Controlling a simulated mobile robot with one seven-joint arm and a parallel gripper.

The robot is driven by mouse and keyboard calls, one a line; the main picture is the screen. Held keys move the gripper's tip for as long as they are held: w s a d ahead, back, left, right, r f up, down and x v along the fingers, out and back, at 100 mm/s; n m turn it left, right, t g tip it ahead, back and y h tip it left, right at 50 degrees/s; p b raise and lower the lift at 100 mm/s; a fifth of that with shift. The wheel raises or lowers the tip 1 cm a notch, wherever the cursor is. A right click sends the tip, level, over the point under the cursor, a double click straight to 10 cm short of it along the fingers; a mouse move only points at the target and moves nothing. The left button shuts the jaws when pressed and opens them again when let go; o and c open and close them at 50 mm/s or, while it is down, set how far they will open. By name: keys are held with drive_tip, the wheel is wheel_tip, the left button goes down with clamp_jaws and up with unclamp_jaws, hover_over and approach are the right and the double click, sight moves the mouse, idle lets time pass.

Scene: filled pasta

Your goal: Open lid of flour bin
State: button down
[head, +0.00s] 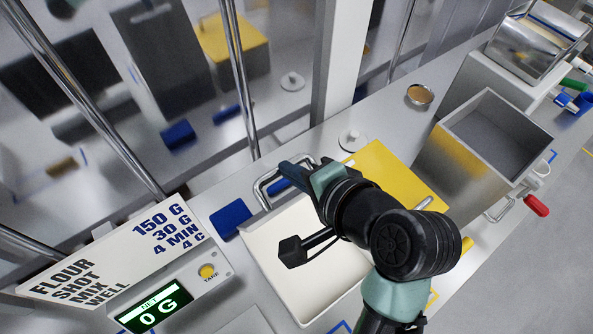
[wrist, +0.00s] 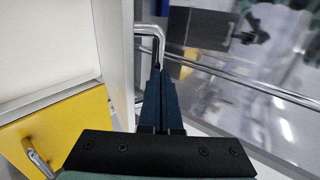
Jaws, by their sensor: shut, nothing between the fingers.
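My gripper (head: 290,175) is shut and empty. Its dark blue fingers (wrist: 160,88) are close beside the handle, on the panel's far side; I cannot tell whether they touch it. My arm hides part of the bin.
A yellow lid (head: 385,170) with a metal handle lies right of the panel. An open steel container (head: 470,145) stands farther right. A scale display (head: 155,307) is at lower left. Metal rails and a glass-like partition (wrist: 235,80) are close beyond my gripper.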

drive_tip(key=w+a+p, duration=0.4)
drive_tip(key=w+a, duration=0.3)
drive_tip(key=w, duration=0.2)
drive_tip(key=shift+w+r, duration=0.25)
drive_tip(key=shift+r, duration=0.05)
idle(0.5)
